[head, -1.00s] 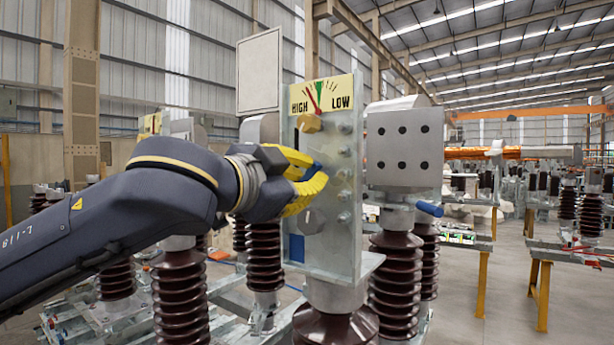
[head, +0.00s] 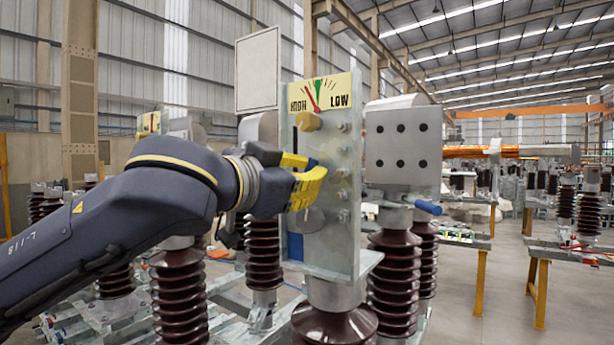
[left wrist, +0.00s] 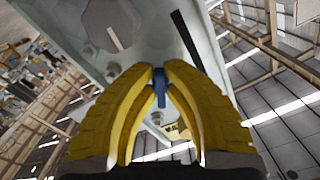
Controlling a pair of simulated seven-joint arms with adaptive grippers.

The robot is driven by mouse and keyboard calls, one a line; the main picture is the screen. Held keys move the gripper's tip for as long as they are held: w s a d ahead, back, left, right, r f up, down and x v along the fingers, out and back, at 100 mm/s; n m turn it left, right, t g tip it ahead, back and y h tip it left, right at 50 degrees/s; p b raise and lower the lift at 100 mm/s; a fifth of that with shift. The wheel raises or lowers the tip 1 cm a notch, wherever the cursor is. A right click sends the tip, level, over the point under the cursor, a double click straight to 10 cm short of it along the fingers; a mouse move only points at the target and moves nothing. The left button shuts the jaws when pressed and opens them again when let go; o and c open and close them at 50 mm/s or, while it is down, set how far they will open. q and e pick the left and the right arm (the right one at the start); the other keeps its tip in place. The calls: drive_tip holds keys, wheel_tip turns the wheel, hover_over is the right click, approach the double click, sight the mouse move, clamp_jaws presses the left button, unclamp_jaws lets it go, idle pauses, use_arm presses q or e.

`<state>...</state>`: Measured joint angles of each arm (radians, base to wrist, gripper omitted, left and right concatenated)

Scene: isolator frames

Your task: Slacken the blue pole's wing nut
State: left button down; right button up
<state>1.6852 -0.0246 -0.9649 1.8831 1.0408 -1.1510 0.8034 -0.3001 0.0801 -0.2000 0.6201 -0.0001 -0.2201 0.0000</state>
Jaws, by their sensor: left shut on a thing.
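A blue wing nut (head: 311,164) sits on the front of the upright metal plate (head: 346,225), below the HIGH/LOW gauge (head: 320,97). My left gripper (head: 311,178) has its yellow fingers at the plate, around the nut. In the left wrist view the fingertips close on the blue nut (left wrist: 160,88) from both sides. The fingers partly hide the nut in the head view. The gauge's red needle leans toward HIGH, and a green mark is near its top. My right gripper is not in view.
A tan knob (head: 308,121) is above my fingers and a grey octagonal disc (head: 308,220) below them. Bolts line the plate's right side. A grey box (head: 403,148) and a blue handle (head: 428,208) stand to the right. Brown ribbed insulators (head: 264,262) stand around the plate.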

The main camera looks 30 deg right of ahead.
use_arm(q)
drive_tip(key=shift+w+f, duration=0.1)
drive_tip(key=c, duration=1.4)
unclamp_jaws()
drive_tip(key=shift+c, duration=0.2)
drive_tip(key=v, duration=1.2)
